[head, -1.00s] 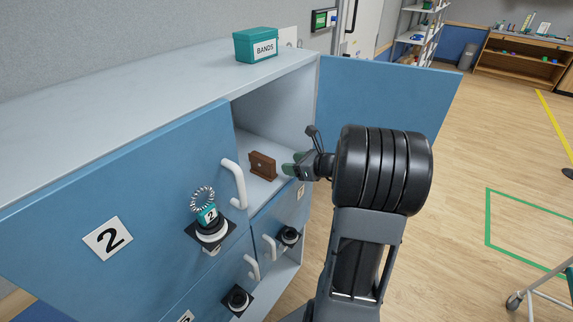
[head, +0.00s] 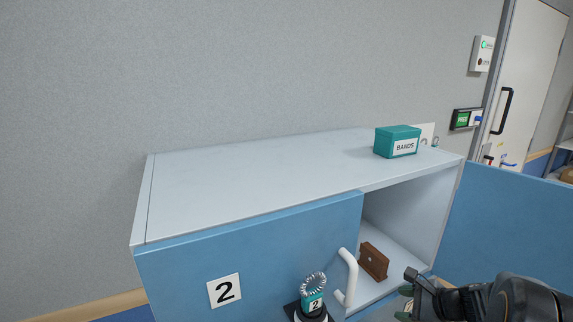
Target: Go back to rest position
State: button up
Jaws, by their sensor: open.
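My gripper (head: 410,296) is at the lower right of the head view, in front of the open compartment of the blue cabinet. Its jaws are open, and I see nothing held between them. Part of the gripper and most of my arm are cut off by the bottom edge. A brown block-like object (head: 374,261) stands inside the open compartment, to the left of the gripper and apart from it.
The cabinet (head: 250,195) has a closed door marked 2 (head: 215,262) with a white handle (head: 348,278). A teal BANDS box (head: 385,143) sits on top. The open blue door (head: 510,220) stands at the right.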

jog(key=s+a+r+n+g+h, duration=0.1)
jog(key=s+a+r+n+h, duration=0.2)
jog(key=a+n, duration=0.4)
jog(key=s+a+r+n+g+h, duration=0.1)
jog(key=s+a+r+n+h, duration=0.2)
jog(key=n, duration=1.2)
jog(key=s+a+r, duration=0.2)
jog(key=s+a, duration=0.2)
jog(key=s, duration=0.1)
jog(key=shift+s+a+g, duration=0.2)
jog(key=shift+g, duration=0.2)
